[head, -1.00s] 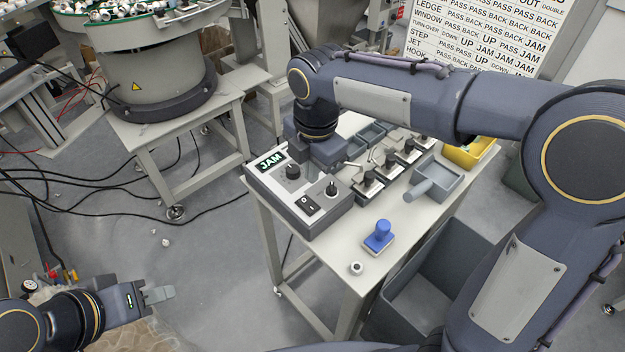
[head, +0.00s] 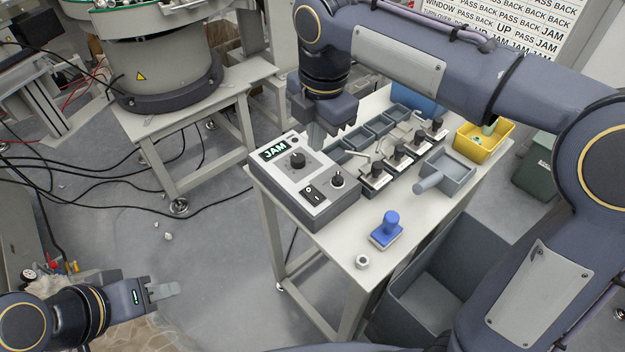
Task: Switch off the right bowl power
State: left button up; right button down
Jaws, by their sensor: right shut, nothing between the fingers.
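The control box (head: 304,213) sits at the near left end of the table. Its top carries a lit display reading JAM (head: 275,149), a large black knob (head: 297,160), a smaller knob (head: 337,180) and a black rocker switch (head: 312,195) with white marks. Which side of the rocker is pressed is too small to tell. My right gripper (head: 317,136) points down just behind the box's far edge, shut and empty, apart from the rocker. My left gripper (head: 165,291) is low at the left, over the floor and away from the table; its finger gap is unclear.
A bowl feeder (head: 168,66) stands on its own stand at the back left. On the table are grey bins (head: 380,127), a row of black-knobbed fixtures (head: 400,152), a grey scoop-like tray (head: 450,172), a blue stamp (head: 388,228), a white ring (head: 362,262) and a yellow bin (head: 484,142).

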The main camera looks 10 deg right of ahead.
aim_at(309, 190)
pick_arm(q)
jog(key=shift+f, duration=0.65)
pick_arm(e)
jog(key=shift+w+r, duration=0.1)
